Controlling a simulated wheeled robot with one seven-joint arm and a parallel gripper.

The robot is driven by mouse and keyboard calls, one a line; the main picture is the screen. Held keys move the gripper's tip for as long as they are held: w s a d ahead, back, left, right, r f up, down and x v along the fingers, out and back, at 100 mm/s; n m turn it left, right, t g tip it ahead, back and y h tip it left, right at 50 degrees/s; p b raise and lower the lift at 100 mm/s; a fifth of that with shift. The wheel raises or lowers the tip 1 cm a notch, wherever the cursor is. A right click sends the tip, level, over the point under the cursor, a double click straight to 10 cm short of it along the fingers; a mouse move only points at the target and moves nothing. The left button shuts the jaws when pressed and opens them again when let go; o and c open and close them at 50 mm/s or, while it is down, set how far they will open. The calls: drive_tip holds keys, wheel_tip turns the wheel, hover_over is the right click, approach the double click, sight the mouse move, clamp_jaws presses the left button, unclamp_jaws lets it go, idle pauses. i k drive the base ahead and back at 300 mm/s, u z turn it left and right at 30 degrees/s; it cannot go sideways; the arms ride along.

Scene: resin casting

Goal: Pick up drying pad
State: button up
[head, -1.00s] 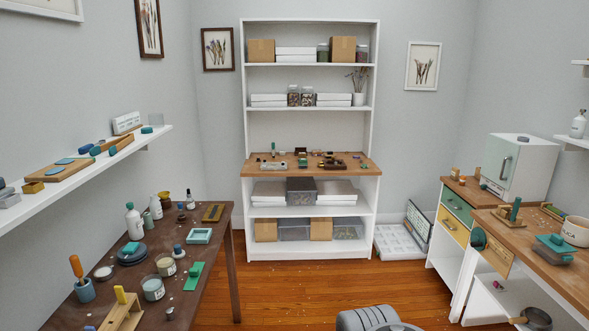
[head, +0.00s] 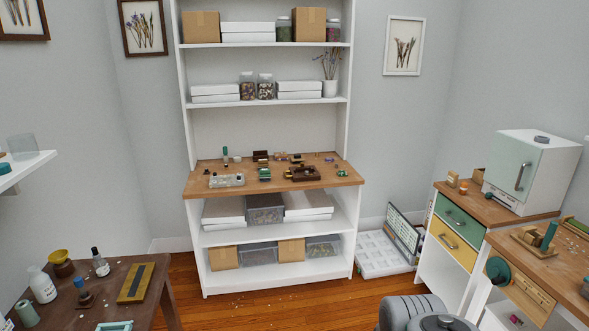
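I cannot make out for sure which thing is the drying pad. Small items lie on the wooden worktop (head: 210,187) of the white shelf unit ahead, too small to name with certainty. Among them are a clear tray-like box (head: 227,180), a dark brown tray (head: 305,174) and a small green item (head: 265,174). My gripper is not in view; only a grey part of my arm shows at the bottom right.
The brown table (head: 90,310) stands at lower left with bottles. At right are a bench with drawers (head: 455,228), a pale green cabinet (head: 525,170) and another wooden bench (head: 540,278).

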sight(264, 173)
drive_tip(key=u, duration=0.05)
drive_tip(key=i, duration=2.5)
drive_tip(key=u, duration=1)
drive_tip(key=i, duration=1.35)
drive_tip(key=u, duration=0.45)
